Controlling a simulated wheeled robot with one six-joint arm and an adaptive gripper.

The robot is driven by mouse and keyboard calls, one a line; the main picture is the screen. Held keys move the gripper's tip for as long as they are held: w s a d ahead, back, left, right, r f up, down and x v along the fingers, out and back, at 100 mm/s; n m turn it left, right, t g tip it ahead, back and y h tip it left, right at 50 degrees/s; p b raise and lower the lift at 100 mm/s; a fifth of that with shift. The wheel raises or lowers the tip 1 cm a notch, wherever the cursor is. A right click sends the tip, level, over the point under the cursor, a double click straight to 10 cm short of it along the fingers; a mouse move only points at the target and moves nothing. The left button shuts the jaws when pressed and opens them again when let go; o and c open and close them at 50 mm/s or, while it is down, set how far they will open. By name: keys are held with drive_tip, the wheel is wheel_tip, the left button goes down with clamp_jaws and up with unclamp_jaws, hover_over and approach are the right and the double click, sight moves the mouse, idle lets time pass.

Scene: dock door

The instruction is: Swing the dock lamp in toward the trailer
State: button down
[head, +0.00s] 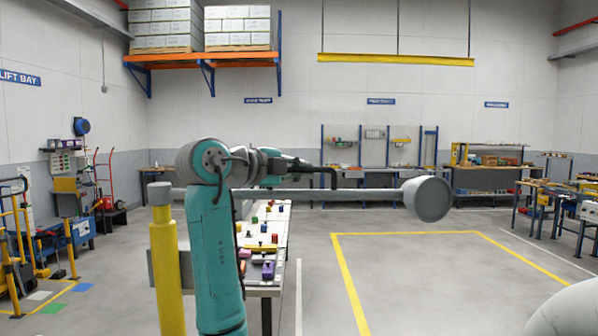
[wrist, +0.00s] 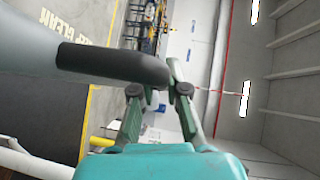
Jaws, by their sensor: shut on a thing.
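The dock lamp has a long grey boom (head: 370,195) reaching level to the right from the top of a yellow post (head: 165,265). Its round grey lamp head (head: 428,199) is at the boom's right end. A dark bent handle (head: 332,177) rises from the boom; it also shows large in the wrist view (wrist: 105,62). My gripper (head: 303,166) is shut on the free end of this handle, just above the boom. In the wrist view my fingers (wrist: 157,80) close around the handle's tip, and the handle partly hides one finger. My arm hides part of the boom. I see no trailer.
A narrow table (head: 262,283) with several small coloured things stands behind my arm and the post. A yellow floor outline (head: 345,280) marks clear floor to the right. Workbenches (head: 485,180) line the back wall. A yellow beam (head: 395,58) hangs overhead.

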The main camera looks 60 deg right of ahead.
drive_tip(key=shift+a, duration=0.2)
drive_tip(key=c, duration=1.2)
unclamp_jaws()
drive_tip(key=shift+a+r, duration=0.1)
drive_tip(key=shift+a, duration=0.1)
drive_tip(key=v, duration=1.2)
drive_tip(key=shift+w, duration=0.1)
